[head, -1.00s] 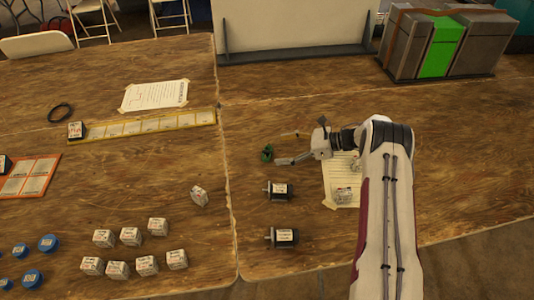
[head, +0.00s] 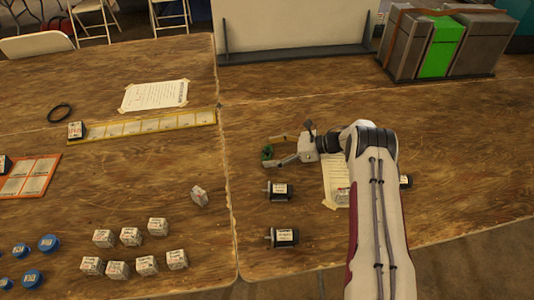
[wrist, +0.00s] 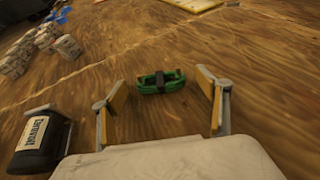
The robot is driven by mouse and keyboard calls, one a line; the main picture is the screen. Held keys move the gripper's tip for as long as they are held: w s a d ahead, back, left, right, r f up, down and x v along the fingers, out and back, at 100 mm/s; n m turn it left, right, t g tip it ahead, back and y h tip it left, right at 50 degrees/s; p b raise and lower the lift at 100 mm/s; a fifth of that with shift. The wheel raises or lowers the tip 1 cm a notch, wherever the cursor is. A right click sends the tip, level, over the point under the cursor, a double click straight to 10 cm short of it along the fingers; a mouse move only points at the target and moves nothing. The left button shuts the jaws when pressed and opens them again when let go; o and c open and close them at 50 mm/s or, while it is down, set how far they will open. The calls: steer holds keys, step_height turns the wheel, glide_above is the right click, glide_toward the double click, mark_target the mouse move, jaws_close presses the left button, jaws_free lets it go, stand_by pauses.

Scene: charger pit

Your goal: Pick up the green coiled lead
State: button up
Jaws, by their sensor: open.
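The green coiled lead (head: 267,153) lies on the wooden table, right of the table seam, in the head view. In the wrist view the green coiled lead (wrist: 161,82) is a small bundle with a dark band around its middle. It lies just ahead of and between my fingertips. My gripper (head: 275,150) is open and low, reaching in from the right toward the lead. In the wrist view my gripper (wrist: 162,88) shows its two fingers spread wide with nothing between the pads but table and the lead near their tips.
Two dark labelled cylinders (head: 279,191) (head: 283,237) lie nearer the front; one shows close at left in the wrist view (wrist: 40,140). White labelled cubes (head: 130,237) stand at left. A paper sheet (head: 332,182) lies under my arm. Table behind the lead is clear.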

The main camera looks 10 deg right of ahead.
steer(key=c, duration=1.2)
steer(key=shift+c, duration=0.2)
steer(key=shift+r, duration=0.15)
step_height(320, 180, up, 10)
